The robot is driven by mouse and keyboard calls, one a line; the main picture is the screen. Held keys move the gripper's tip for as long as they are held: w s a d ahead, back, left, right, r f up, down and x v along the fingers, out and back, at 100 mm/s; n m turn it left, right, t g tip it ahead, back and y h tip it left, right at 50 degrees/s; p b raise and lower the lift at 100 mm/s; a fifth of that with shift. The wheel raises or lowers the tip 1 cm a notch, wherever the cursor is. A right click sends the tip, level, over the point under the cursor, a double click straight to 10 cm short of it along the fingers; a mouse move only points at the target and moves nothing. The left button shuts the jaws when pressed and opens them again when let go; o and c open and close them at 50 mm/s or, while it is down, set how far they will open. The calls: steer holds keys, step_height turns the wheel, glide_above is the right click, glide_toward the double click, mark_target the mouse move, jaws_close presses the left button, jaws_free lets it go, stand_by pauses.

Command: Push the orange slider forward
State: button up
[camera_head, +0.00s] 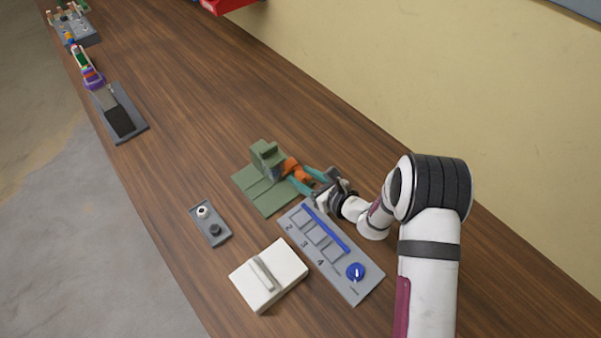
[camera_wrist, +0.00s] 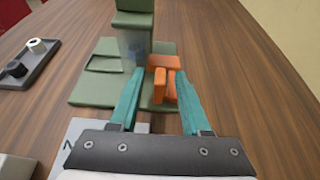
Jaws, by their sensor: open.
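The orange slider (camera_head: 296,170) sits at the side of a green device (camera_head: 265,197) on the table. In the wrist view the orange slider (camera_wrist: 164,82) shows as a block with an upright tab, right of the green upright part. My gripper (camera_head: 306,182) has teal fingers and is open. In the wrist view my gripper (camera_wrist: 158,100) has one finger on each side of the orange slider. I cannot tell whether either finger touches it. The left finger overlaps the green base in the picture.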

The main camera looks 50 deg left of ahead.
steer(key=shift+x, duration=0.8)
jaws_close()
stand_by(0.9)
